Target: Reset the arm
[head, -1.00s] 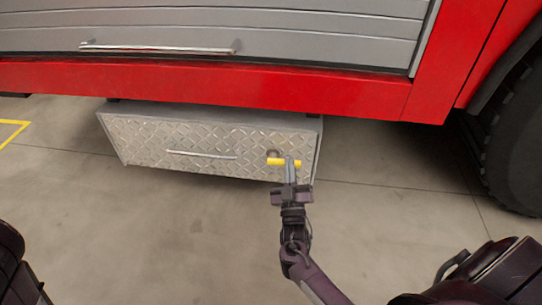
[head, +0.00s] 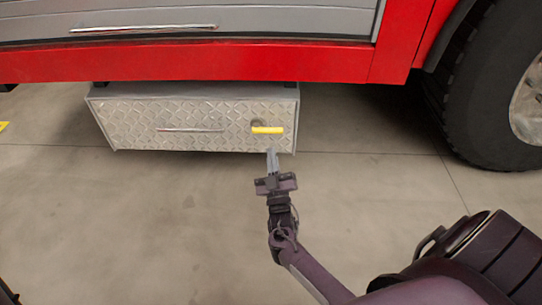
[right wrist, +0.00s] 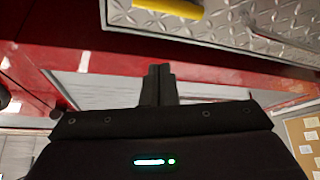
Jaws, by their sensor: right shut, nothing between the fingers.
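My right gripper (head: 272,160) is shut and empty in the head view, just below and in front of the yellow handle. Its shut fingers also show in the right wrist view (right wrist: 157,84). The yellow handle (head: 267,130) lies level on the right part of a diamond-plate box (head: 150,115) under the truck. A small gap separates the fingertips from the handle. In the right wrist view the yellow handle (right wrist: 170,8) is at the top edge, partly cut off. My left gripper is not in view.
The red truck body (head: 300,62) with a grey shutter runs above the box. A silver bar handle (head: 190,129) is on the box front. A large black tyre (head: 480,100) stands at the right. The concrete floor (head: 130,220) in front is clear.

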